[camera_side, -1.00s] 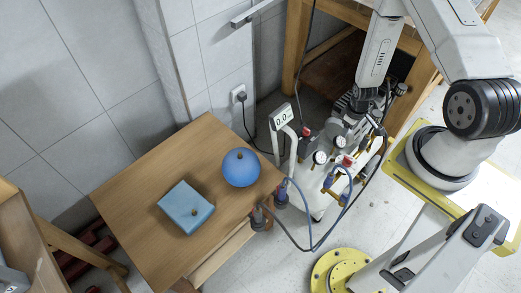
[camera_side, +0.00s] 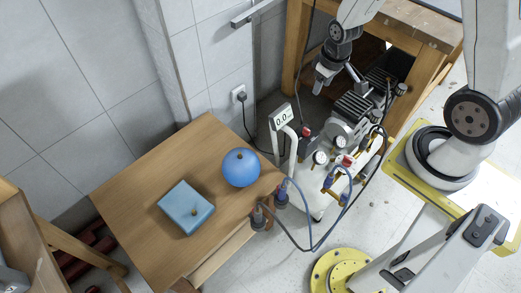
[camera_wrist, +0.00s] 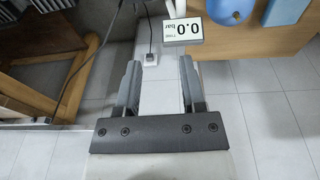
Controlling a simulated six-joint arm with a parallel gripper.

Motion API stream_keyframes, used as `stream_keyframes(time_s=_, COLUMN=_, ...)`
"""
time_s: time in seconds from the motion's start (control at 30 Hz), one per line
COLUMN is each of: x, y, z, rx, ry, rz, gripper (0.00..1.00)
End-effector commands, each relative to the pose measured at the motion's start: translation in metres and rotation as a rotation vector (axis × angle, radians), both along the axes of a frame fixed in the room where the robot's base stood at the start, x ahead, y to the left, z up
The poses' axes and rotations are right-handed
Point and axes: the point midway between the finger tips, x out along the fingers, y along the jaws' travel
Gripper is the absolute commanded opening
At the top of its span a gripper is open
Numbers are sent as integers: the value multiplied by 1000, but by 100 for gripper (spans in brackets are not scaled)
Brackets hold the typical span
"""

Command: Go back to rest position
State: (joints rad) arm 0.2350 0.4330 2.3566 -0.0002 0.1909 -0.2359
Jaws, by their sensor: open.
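My gripper (camera_side: 322,82) hangs in the air above and behind the pump unit, near the wooden bench, in the side view. In the wrist view my gripper (camera_wrist: 160,78) shows two dark fingers well apart with nothing between them. It is open and empty. The blue-grey hose (camera_side: 312,246) hangs in a loop between the side of the small table and the pump unit, clear of my gripper.
The pump unit (camera_side: 338,140) with gauges and a 0.0 display (camera_side: 283,116) stands below my gripper. A wooden table (camera_side: 140,190) holds a blue ball (camera_side: 241,167) and a light-blue block (camera_side: 186,207). A wooden bench (camera_side: 425,38) stands behind. A wall socket (camera_side: 239,95) is nearby.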

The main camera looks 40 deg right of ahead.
Motion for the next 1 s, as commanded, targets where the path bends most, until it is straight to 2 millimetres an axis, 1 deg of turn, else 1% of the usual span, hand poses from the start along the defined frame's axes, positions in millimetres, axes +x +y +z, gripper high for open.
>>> stream_keyframes(time_s=0.03, x=-1, y=8, z=11, rx=1, ry=-11, rz=6, gripper=51)
stream_keyframes(time_s=0.2, x=-10, y=34, z=40, rx=10, ry=-36, rz=6, gripper=51)
stream_keyframes(time_s=0.4, x=-26, y=60, z=68, rx=23, ry=-60, rz=7, gripper=51)
stream_keyframes(time_s=0.5, x=-33, y=69, z=77, rx=30, ry=-68, rz=6, gripper=51)
stream_keyframes(time_s=0.7, x=-41, y=77, z=85, rx=37, ry=-75, rz=4, gripper=51)
stream_keyframes(time_s=1.0, x=-42, y=78, z=85, rx=37, ry=-74, rz=3, gripper=51)
